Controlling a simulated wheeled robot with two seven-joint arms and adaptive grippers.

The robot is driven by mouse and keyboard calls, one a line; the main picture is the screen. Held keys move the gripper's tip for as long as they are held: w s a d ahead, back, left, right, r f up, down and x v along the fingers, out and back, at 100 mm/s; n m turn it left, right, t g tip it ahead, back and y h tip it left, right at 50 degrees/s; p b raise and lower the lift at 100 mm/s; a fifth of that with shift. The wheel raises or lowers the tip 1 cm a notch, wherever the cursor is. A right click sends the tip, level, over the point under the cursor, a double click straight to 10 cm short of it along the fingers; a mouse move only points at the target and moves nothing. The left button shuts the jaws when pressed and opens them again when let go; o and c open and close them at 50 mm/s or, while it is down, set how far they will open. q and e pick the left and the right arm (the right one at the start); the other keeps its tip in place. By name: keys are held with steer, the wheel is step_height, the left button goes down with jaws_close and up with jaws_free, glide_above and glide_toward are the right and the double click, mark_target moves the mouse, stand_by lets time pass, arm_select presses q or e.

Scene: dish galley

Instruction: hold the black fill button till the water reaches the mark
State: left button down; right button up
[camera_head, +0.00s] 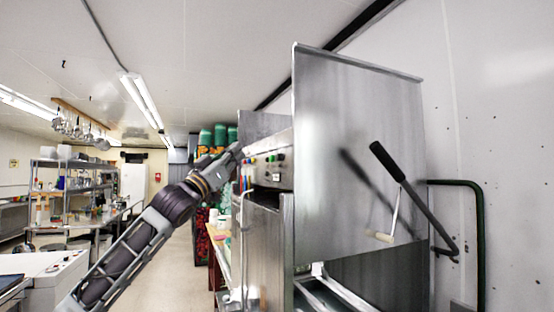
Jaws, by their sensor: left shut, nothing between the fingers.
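The steel dish machine (360,150) stands at the centre right. Its control panel (262,172) faces left and carries several small buttons and knobs, some green, some dark. I cannot tell which dark one is the black fill button. My left gripper (236,151) is shut and empty, at the upper left edge of the panel. From this angle I cannot tell whether its fingertips touch the panel. The water and its mark are not visible; the machine's front hides them. My right gripper is not in view.
A lever with a black grip (384,160) sticks out on the machine's right side. A dark green rail (481,240) is fixed by the right wall. Steel shelves (75,180) stand at the far left. A clear floor aisle (182,255) runs left of the machine.

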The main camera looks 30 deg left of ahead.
mark_target(279, 157)
arm_select(q)
steer(key=shift+w, duration=0.1)
steer(key=w+d+p, duration=0.3)
steer(key=w+d, duration=0.2)
steer(key=w, duration=0.1)
steer(key=shift+w+d, duration=0.25)
steer(key=shift+d, duration=0.1)
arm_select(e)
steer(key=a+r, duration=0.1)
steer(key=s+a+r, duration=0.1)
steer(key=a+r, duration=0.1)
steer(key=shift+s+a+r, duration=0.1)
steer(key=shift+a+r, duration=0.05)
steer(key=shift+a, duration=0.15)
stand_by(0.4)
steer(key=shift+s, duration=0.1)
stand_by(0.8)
arm_select(q)
steer(key=shift+w+d+p, duration=0.6)
steer(key=shift+w+p, duration=0.1)
steer(key=shift+p, duration=0.05)
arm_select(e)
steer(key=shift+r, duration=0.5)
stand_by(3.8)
